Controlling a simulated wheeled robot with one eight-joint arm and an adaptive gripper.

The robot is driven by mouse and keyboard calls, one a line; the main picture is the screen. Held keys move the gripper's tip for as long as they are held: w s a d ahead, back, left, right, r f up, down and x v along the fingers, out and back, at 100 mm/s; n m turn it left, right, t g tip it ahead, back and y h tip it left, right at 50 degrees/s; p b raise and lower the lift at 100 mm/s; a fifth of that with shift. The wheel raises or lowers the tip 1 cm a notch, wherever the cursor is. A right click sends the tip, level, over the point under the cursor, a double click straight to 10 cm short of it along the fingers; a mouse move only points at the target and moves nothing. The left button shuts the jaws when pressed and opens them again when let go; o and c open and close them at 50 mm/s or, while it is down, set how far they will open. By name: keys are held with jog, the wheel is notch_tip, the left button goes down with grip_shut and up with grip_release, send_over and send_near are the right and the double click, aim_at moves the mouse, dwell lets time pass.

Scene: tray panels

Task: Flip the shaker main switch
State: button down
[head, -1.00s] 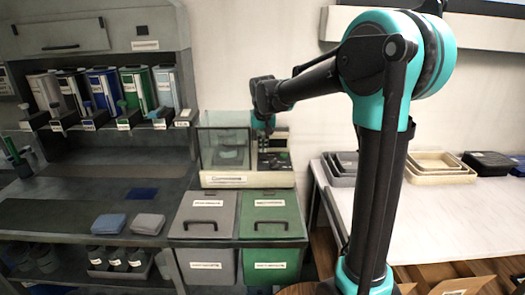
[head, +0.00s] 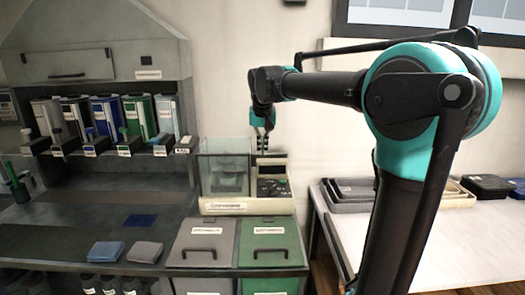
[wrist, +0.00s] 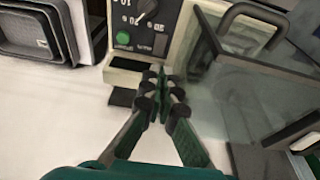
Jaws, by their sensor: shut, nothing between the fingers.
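A beige machine with a clear box (head: 224,170) and a dark control panel (head: 272,186) stands left of centre in the head view. In the wrist view its panel (wrist: 165,42) shows a dark knob (wrist: 147,8), a green button (wrist: 122,37) and small markings. I cannot tell which control is the shaker main switch. My gripper (head: 264,150) points down just above the panel's top edge in the head view. Its fingertips (wrist: 161,80) are together and empty in the wrist view, beside the panel; contact cannot be judged.
The clear box wall (wrist: 255,85) is close on the right of my fingers in the wrist view. A grey bin (head: 203,243) and a green bin (head: 270,243) stand in front of the machine. Stacked trays (head: 345,193) lie on the white table (head: 345,232) at right.

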jog(key=shift+w+d+r+t, duration=0.1)
jog(key=shift+w+r+t, duration=0.1)
jog(key=shift+w+t, duration=0.4)
send_near(263, 179)
jog(key=x, duration=0.5)
jog(key=shift+w, duration=0.3)
jog(key=shift+w+f, duration=0.1)
jog(key=shift+f, duration=0.65)
